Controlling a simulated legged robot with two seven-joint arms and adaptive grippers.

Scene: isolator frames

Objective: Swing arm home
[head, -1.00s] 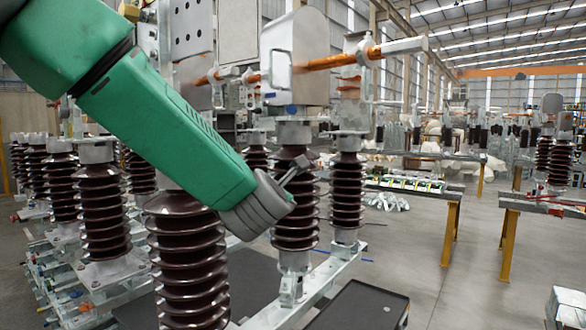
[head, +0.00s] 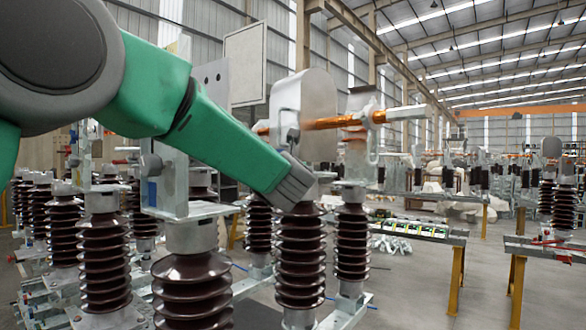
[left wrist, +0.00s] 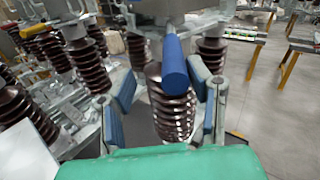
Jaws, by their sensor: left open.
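A copper-coloured swing arm (head: 345,121) with a pale metal end lies near level across the isolator frame in the head view. A rounded grey metal plate (head: 303,108) stands beside it. My left arm reaches in from the left. Its gripper lies below the swing arm, in front of a brown ribbed insulator (head: 301,250); its fingers are mostly hidden there. In the left wrist view my left gripper (left wrist: 160,88) has its blue-padded fingers spread, with nothing held between them. A ribbed insulator (left wrist: 172,108) shows behind the fingers. My right gripper is not in view.
More brown insulators (head: 104,255) stand close together at the left and beneath my arm. A workbench (head: 420,231) with yellow legs stands behind at the right. Grey floor (head: 420,285) is open at the lower right.

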